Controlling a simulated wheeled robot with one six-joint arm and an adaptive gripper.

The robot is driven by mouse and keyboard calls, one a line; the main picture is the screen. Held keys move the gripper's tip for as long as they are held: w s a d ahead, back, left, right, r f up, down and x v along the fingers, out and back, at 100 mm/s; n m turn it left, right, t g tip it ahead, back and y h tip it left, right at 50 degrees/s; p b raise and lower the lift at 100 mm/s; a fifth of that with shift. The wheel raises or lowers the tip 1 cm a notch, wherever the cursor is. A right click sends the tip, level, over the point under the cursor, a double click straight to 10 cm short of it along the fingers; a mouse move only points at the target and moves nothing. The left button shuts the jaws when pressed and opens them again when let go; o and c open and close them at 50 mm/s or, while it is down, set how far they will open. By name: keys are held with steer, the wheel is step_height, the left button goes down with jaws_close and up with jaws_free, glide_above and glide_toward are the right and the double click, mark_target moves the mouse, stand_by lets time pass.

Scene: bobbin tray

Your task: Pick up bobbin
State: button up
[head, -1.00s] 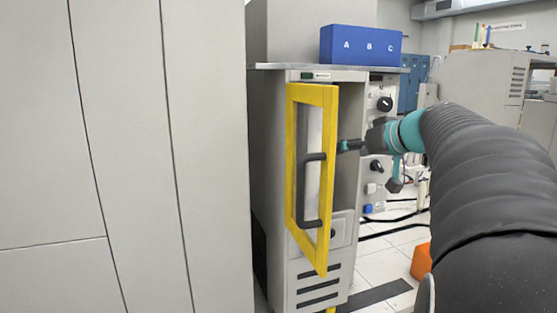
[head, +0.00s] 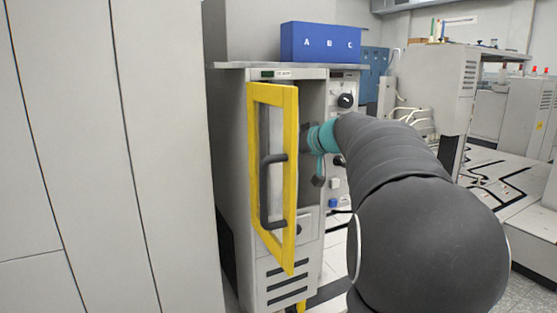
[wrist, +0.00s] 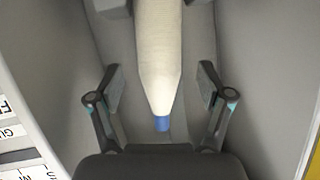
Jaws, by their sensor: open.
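The bobbin (wrist: 158,50) shows in the wrist view as a long cream-coloured tapered body with a blue tip (wrist: 162,123). Its narrow blue end points toward my gripper's palm. My gripper (wrist: 159,85) is open, with one finger on each side of the bobbin's lower part and a visible gap on both sides. The bobbin's upper end runs out of the picture.
The cabinet (head: 284,270) has a yellow-framed door (head: 289,190) standing open, close to the left of my arm. A blue box (head: 320,43) marked A B C stands on top. Pale walls enclose the gripper closely on both sides in the wrist view. Tall grey panels (head: 70,150) fill the left.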

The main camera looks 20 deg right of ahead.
steer(key=x, duration=0.3)
steer(key=shift+w+a, duration=0.1)
steer(key=shift+w, duration=0.1)
steer(key=c, duration=1.3)
steer(key=shift+r, duration=0.1)
steer(key=shift+c, duration=0.2)
steer(key=r, duration=0.4)
steer(key=d+r+p, duration=0.1)
steer(key=r, duration=0.2)
steer(key=shift+d, duration=0.1)
steer(key=s+d+b, duration=0.3)
steer(key=s, duration=1)
steer(key=shift+s, duration=0.35)
steer(key=shift+f, duration=0.15)
